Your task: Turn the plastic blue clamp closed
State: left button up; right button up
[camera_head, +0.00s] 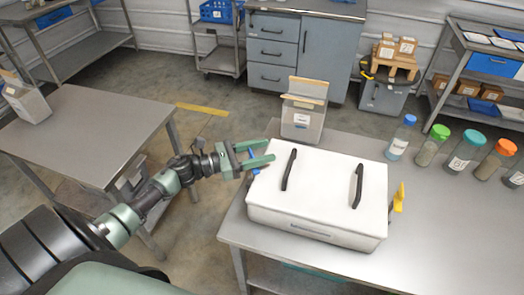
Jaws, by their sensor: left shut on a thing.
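A white hopper box (318,188) with a flat lid and two black handles stands on the grey metal table. The blue clamp (254,168) is at the box's left side, partly hidden behind my gripper's fingers. My left gripper (266,152) reaches in from the left, with its green fingers on either side of the blue clamp, shut on it. The clamp's exact angle is hard to tell at this size. A yellow clamp (399,196) sticks up at the box's right side. My right gripper is out of view.
A clear bin (303,117) stands behind the box. Several jars with coloured lids, among them a green-lidded one (432,147), line the table's back right. Another metal table (80,130) is at left. The table's front right is clear.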

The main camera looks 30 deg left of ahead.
pick_arm(q)
jog(key=shift+w+a+r+n+t+y, duration=0.1)
jog(key=shift+a+n+t+y, duration=0.45)
jog(key=shift+n+y, duration=1.65)
jog(key=shift+w+a+f+n+t+y, duration=0.1)
jog(key=shift+a+n+t+y, duration=0.2)
jog(key=shift+n+t+y, duration=1.75)
jog(key=shift+w+a+r+n+g+y, duration=0.1)
jog(key=shift+a+n+g+y, duration=0.55)
jog(key=shift+y, duration=2.9)
jog(key=shift+d+n+y, duration=0.15)
jog(key=shift+n+y, duration=0.15)
jog(key=shift+n, duration=0.3)
jog(key=o, duration=1.4)
jog(key=shift+c, duration=0.2)
